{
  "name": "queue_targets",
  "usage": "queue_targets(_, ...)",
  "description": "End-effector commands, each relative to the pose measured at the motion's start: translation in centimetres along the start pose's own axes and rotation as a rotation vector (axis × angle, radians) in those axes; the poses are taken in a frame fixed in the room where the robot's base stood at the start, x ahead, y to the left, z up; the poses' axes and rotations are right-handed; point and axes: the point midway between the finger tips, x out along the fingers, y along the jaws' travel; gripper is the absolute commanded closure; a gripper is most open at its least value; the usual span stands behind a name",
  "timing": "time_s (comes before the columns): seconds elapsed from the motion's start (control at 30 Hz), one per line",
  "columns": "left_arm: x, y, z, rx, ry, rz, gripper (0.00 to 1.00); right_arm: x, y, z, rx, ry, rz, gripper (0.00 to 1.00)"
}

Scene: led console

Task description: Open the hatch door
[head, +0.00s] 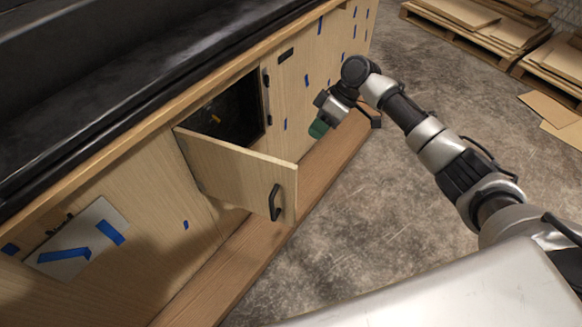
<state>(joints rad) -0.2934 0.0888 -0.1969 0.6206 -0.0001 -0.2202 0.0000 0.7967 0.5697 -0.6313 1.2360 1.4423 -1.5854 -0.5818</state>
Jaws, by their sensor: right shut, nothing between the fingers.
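The hatch door (234,172) is a light wooden panel in the console front. It stands swung well out from its opening, hinged on its left side. A dark handle (275,203) is on its outer face near the free edge. The dark opening (232,112) shows behind it, with a small yellow thing inside. My right gripper (318,128) is shut and empty, beyond the door's free edge and to its upper right, apart from the door and the handle. Its fingers are small and partly hidden by the wrist. My left gripper is out of view.
A second dark handle (266,91) is on the console front right of the opening. A wooden ledge (335,150) runs along the console's foot. Blue tape marks the panels. Concrete floor to the right is open; pallets with boards (470,38) stand at the back.

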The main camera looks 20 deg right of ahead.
Motion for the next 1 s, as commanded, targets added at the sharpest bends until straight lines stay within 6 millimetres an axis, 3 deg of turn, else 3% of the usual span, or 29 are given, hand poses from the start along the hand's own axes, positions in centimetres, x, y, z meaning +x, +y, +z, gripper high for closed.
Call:
queue_targets(0.07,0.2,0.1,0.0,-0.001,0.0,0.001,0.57,-1.6,-0.8,-0.4,-0.04,-0.019,-0.031,1.0)
queue_targets(0.17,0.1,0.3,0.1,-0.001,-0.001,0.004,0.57,-1.9,-1.3,-0.5,-0.057,-0.029,-0.051,1.0)
queue_targets(0.37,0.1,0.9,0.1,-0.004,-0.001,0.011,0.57,0.9,-1.6,-0.5,-0.056,-0.029,-0.055,1.0)
queue_targets(0.7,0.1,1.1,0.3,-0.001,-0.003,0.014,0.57,8.1,-1.9,-0.3,-0.054,-0.027,-0.053,1.0)
queue_targets(0.8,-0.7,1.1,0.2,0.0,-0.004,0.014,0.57,8.4,-3.6,-0.2,-0.057,-0.028,-0.051,1.0)
queue_targets(1.0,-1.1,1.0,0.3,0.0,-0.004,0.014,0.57,9.2,-5.2,-0.1,-0.055,-0.027,-0.05,1.0)
